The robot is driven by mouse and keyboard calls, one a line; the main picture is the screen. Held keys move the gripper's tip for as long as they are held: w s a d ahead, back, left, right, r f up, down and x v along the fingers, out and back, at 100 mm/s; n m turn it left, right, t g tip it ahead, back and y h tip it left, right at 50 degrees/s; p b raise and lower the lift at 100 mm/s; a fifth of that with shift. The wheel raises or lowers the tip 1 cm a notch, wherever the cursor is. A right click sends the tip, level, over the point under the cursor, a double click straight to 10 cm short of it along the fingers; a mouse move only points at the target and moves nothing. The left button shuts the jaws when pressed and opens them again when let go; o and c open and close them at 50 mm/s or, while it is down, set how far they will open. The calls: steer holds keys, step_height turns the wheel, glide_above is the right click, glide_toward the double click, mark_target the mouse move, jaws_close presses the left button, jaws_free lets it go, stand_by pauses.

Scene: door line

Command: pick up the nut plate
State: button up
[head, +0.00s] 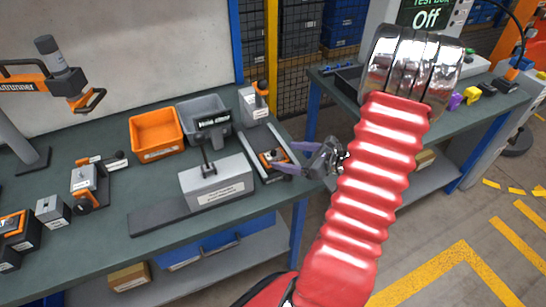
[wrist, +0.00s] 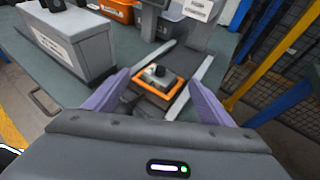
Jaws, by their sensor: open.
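An orange-edged plate with a grey block and a dark knob lies between two pale rails on the green bench, near its right end. It shows in the head view (head: 268,160) and the wrist view (wrist: 158,80). It may be the nut plate, but I cannot tell for sure. My gripper (head: 279,157) has two purple fingers, spread open and empty. In the wrist view my gripper (wrist: 160,84) has one finger on each side of the plate in the picture. The fingers seem above the plate and apart from it.
A grey labelled block (head: 215,183) stands left of the rails. An orange bin (head: 157,132) and a grey bin (head: 190,108) stand behind it. A grey stand (head: 253,106) is behind the rails. A gap separates this bench from the right bench (head: 480,105).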

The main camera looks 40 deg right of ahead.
mark_target(276, 153)
steer(key=shift+x, duration=2.6)
steer(key=shift+c, duration=0.5)
steer(key=c, duration=1.3)
steer(key=shift+r, duration=0.1)
steer(key=shift+r, duration=0.1)
steer(key=shift+r, duration=4.9)
